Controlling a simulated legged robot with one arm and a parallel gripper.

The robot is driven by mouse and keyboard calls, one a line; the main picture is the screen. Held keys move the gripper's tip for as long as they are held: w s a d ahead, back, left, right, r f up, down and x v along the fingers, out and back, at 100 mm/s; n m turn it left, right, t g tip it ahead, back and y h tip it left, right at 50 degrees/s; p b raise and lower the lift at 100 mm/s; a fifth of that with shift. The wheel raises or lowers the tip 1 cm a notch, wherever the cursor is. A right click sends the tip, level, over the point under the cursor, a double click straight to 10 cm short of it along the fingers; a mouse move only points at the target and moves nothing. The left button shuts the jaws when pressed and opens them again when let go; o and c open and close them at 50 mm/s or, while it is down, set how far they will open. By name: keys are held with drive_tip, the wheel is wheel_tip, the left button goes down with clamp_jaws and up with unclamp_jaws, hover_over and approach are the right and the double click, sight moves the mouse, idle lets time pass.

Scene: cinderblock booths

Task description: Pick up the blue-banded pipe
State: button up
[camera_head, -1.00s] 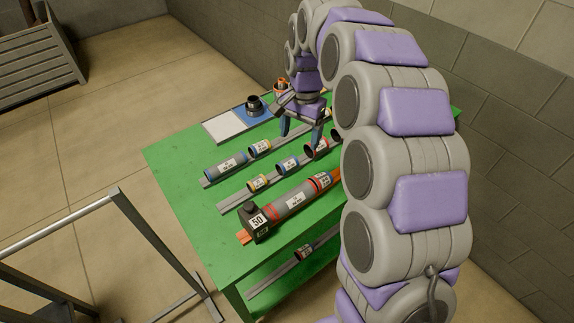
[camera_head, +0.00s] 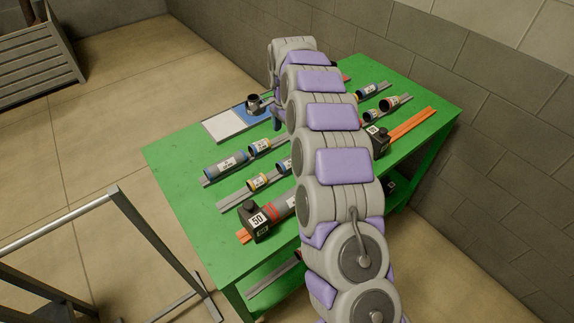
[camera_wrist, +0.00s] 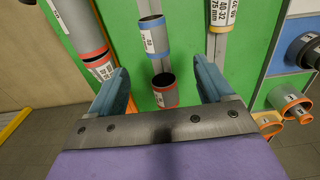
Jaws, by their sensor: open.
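The blue-banded pipe (camera_wrist: 153,36) is a short grey pipe with blue bands and a white label. It lies on a grey rail at top centre in the wrist view. In the head view its end (camera_head: 284,164) shows beside my arm, which hides the rest. My gripper (camera_wrist: 162,78) is open, with blue fingers left and right in the wrist view. The pipe appears beyond the fingertips, between them in the picture and apart from both. A red-rimmed pipe (camera_wrist: 164,90) appears nearer, between the fingers. In the head view the gripper is mostly hidden behind my arm.
A yellow-banded pipe (camera_wrist: 219,14) lies on the neighbouring rail. A large red-banded pipe (camera_wrist: 76,28) lies to the left. The green table (camera_head: 182,198) also holds a white-and-blue board (camera_head: 224,126) and a black block marked 50 (camera_head: 255,222). A metal frame (camera_head: 157,235) stands left of the table.

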sight(287, 159)
wheel_tip(287, 159, down, 9)
drive_tip(key=shift+r+b, duration=0.2)
drive_tip(key=shift+b, duration=0.5)
drive_tip(key=f, duration=0.1)
drive_tip(key=f+b, duration=0.1)
drive_tip(key=f, duration=0.3)
drive_tip(key=shift+s+d+f+b, duration=0.1)
drive_tip(key=shift+s+d+b, duration=0.15)
drive_tip(key=shift+s+b, duration=0.1)
drive_tip(key=shift+c, duration=0.5)
drive_tip(key=c, duration=1.1)
drive_tip(key=shift+r, duration=0.2)
